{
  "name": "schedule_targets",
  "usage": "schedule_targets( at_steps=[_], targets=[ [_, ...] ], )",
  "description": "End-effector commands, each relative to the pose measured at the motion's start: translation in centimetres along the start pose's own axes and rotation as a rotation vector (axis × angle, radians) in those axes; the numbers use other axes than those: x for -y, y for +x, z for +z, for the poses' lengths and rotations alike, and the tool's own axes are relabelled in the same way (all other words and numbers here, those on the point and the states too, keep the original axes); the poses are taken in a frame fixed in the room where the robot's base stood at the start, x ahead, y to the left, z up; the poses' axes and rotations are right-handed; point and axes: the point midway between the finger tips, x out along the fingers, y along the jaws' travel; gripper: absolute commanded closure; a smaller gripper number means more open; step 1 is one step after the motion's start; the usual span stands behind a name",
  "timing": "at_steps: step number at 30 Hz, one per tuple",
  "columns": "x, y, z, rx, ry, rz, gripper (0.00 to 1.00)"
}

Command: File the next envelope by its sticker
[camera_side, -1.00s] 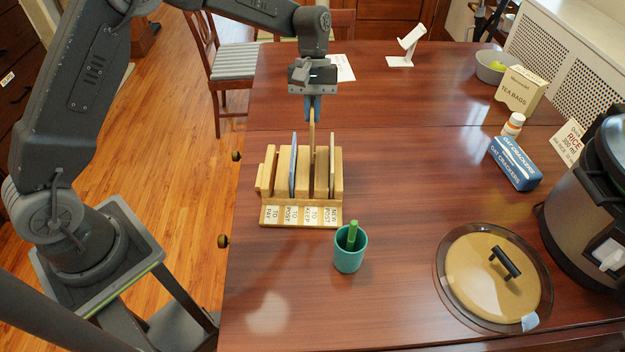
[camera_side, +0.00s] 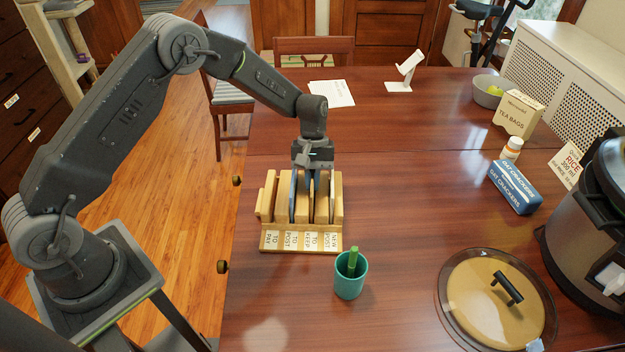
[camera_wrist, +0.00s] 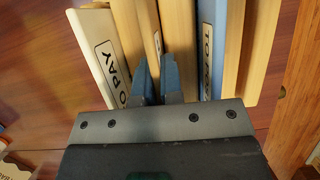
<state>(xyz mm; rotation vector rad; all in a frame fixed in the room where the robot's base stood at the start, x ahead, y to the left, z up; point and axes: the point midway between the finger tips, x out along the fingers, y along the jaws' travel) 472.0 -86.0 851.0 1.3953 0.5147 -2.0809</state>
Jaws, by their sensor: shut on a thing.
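The wooden letter rack (camera_side: 266,246) stands on the table, with slots marked TO PAY, TO POST, TO KEEP and NEW POST. My gripper (camera_side: 313,173) is low over the rack, shut on a tan envelope (camera_wrist: 158,42) in the TO KEEP slot. The wrist view shows the blue fingertips (camera_wrist: 158,88) close on either side of it; its sticker is mostly hidden. A blue envelope (camera_side: 293,196) stands in the TO POST slot. A cream envelope (camera_side: 332,196) stands in the NEW POST slot; its sticker reads TO PAY in the wrist view (camera_wrist: 98,50).
A teal cup (camera_side: 349,282) with a green pen stands just in front of the rack. A glass lid (camera_side: 470,300), a cracker box (camera_side: 515,187) and a cooker (camera_side: 590,220) are to the right. The table behind the rack is mostly clear.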

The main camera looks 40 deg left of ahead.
Motion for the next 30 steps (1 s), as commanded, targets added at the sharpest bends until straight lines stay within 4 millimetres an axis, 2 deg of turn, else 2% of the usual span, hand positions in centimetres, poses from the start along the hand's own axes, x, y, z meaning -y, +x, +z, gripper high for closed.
schedule_targets(
  at_steps=[8, 9, 17, 25, 30],
  targets=[
    [0.0, 0.1, -0.1, 0.000, 0.000, 0.000, 1.00],
    [0.0, 0.2, -0.1, 0.000, 0.000, 0.000, 0.92],
    [0.0, 0.1, -0.1, 0.000, 0.000, 0.000, 0.68],
    [0.0, -0.1, 0.0, -0.001, 0.001, 0.001, 0.68],
    [-0.1, -1.9, -0.1, -0.003, 0.001, 0.003, 0.68]
  ],
)
